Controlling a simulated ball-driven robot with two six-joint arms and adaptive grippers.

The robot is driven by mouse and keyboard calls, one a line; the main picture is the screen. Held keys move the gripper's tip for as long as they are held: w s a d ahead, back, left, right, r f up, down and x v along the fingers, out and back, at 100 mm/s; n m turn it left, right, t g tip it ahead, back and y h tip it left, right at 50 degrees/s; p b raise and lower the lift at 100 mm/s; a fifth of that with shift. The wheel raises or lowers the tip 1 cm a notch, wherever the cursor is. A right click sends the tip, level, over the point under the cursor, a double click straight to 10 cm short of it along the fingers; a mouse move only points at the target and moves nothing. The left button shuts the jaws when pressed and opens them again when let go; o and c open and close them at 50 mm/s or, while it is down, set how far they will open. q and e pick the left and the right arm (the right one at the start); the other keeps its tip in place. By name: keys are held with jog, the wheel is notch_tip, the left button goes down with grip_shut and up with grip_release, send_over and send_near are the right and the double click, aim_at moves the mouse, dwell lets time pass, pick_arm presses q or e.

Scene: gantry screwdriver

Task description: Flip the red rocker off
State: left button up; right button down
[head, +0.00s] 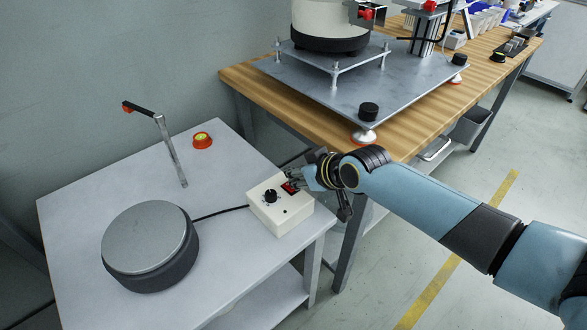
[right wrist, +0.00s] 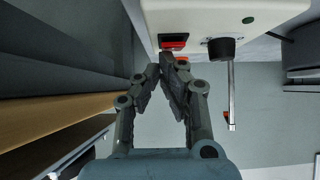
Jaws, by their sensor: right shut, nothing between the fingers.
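The red rocker (head: 289,188) is on the top of a small white control box (head: 276,217), beside a black knob (head: 271,196). In the right wrist view the red rocker (right wrist: 173,41) shows just past my fingertips. My right gripper (head: 292,178) is shut and empty, with its fingertips at the rocker's edge. In the right wrist view the shut fingers (right wrist: 165,63) point at the rocker; I cannot tell whether they touch it. Which way the rocker is tipped is too small to tell. My left gripper is not in view.
The box stands near the right edge of a grey table (head: 85,205). A cable joins it to a round dark turntable (head: 150,240). A wooden bench (head: 250,85) carries a metal plate.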

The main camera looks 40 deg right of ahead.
jog(key=shift+s, duration=0.2)
jog(key=shift+r, duration=0.1)
jog(key=r+p, duration=0.5)
jog(key=shift+w, duration=0.35)
jog(key=r+p+v, duration=0.1)
jog(key=v, duration=0.8)
jog(key=shift+w, duration=0.4)
